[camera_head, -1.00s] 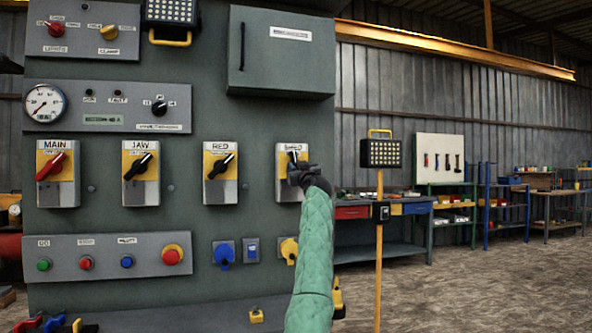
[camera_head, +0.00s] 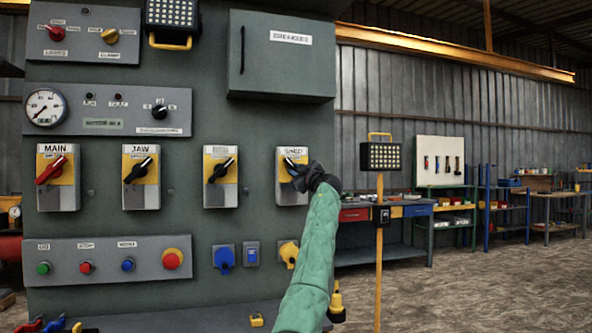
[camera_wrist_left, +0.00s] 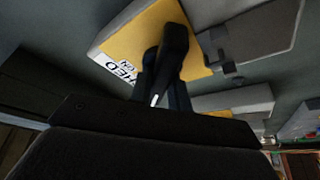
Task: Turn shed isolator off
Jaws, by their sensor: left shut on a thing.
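The shed isolator (camera_head: 284,194) is a grey box with a yellow plate, rightmost in the row of switches on the green panel. Its black handle (camera_head: 289,162) leans to the upper left. My left gripper (camera_head: 299,176) is shut on this handle and hides part of the box's right side. The left wrist view shows the isolator's yellow plate (camera_wrist_left: 128,36), a label partly reading "ON", and the dark handle (camera_wrist_left: 176,42) between my fingers (camera_wrist_left: 163,82). My right gripper is out of view.
The Main (camera_head: 57,190), Jaw (camera_head: 141,190) and another similar isolator (camera_head: 220,190) stand to the left. A button strip (camera_head: 105,259) and sockets (camera_head: 224,257) are below. A grey cabinet (camera_head: 282,65) juts out above. A lamp on a yellow stand (camera_head: 381,155) is to the right.

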